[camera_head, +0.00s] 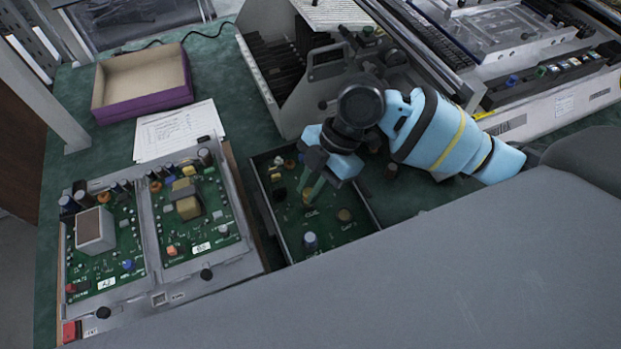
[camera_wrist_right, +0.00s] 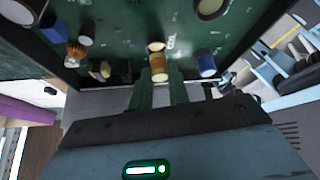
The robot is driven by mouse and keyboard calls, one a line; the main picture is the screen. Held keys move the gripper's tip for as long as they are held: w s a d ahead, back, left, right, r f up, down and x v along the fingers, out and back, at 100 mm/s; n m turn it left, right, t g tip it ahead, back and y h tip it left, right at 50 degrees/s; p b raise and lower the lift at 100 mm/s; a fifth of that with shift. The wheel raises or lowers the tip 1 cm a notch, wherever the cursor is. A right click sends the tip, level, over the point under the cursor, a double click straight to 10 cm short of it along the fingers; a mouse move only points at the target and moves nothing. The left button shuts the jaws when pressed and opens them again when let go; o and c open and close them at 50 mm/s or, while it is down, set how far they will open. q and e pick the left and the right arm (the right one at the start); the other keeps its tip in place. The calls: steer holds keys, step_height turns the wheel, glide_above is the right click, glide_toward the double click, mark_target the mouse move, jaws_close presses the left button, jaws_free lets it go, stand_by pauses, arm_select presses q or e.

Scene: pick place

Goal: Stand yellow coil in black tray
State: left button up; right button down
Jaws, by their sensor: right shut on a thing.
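My right gripper (camera_head: 309,187) reaches down into the black tray (camera_head: 265,203) and is shut on the yellow coil (camera_head: 307,197). In the right wrist view, the yellow coil (camera_wrist_right: 158,70) sits between the tips of the two green fingers (camera_wrist_right: 158,82), over the green board. I cannot tell whether its lower end touches the board. The fingers hide part of it in the head view. My left gripper is not in view.
Inside the tray stand a blue-grey capacitor (camera_head: 310,241) and a brown round part (camera_head: 344,215). A unit with two green boards (camera_head: 125,240) lies to the left. Papers (camera_head: 180,130) and a purple box (camera_head: 145,105) lie behind. A large metal machine (camera_head: 285,95) stands close behind the tray.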

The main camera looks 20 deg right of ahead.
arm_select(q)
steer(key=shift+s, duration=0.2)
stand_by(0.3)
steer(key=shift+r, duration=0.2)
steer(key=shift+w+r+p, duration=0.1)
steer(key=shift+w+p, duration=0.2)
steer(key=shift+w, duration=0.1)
arm_select(e)
steer(key=shift+f, duration=0.1)
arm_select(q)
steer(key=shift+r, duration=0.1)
arm_select(e)
steer(key=shift+f, duration=0.2)
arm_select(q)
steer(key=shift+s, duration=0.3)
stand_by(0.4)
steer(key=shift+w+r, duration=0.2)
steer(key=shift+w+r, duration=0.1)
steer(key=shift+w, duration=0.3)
arm_select(e)
steer(key=shift+f, duration=0.2)
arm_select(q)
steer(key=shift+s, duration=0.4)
arm_select(e)
steer(key=shift+f, duration=0.2)
